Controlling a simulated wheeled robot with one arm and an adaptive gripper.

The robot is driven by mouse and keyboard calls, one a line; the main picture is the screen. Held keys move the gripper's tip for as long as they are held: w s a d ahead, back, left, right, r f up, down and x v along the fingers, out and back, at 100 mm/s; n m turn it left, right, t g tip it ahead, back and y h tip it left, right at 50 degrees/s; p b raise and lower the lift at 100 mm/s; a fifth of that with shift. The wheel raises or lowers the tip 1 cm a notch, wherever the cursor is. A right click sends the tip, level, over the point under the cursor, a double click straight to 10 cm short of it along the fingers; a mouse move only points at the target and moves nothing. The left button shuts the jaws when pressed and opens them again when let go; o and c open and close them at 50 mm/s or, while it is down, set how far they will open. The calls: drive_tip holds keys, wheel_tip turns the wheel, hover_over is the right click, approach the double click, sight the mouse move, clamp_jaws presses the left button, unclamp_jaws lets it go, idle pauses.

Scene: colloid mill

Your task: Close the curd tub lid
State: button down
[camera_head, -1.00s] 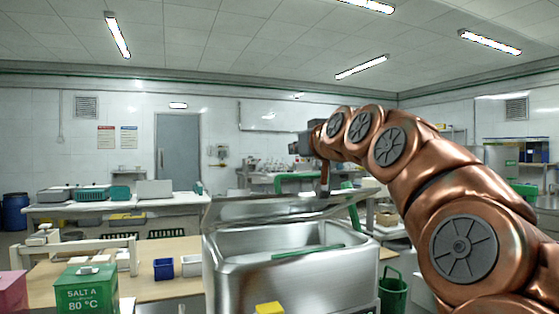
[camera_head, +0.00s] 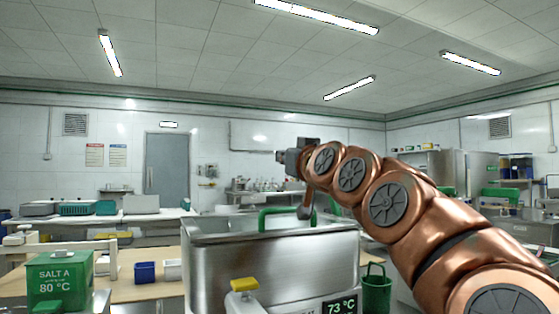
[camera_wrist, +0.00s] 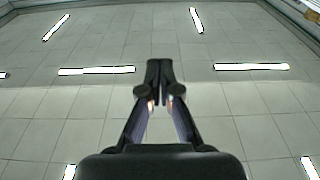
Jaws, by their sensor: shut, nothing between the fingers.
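The steel curd tub (camera_head: 262,275) stands in the lower middle of the head view, with a 73 °C display on its front. Its lid (camera_head: 245,232) shows as a thin, nearly edge-on band at the tub's top, with a green handle (camera_head: 262,218); its exact tilt is hard to tell from this low angle. The tub's inside is hidden. My gripper (camera_wrist: 158,68) is shut and empty in the wrist view, with only ceiling beyond it. In the head view, my arm's dark end (camera_head: 297,157) is above the tub's far side, apart from the handle.
A green Salt A box (camera_head: 58,280) and a blue bin (camera_head: 145,272) are left of the tub. A yellow-topped post (camera_head: 244,285) stands before it. A green bucket (camera_head: 376,292) is at its right. The air above the tub's left half is clear.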

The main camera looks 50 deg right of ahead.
drive_tip(key=shift+r, duration=0.1)
idle(0.4)
wheel_tip(320, 180, up, 10)
idle(1.0)
drive_tip(key=shift+a, duration=0.1)
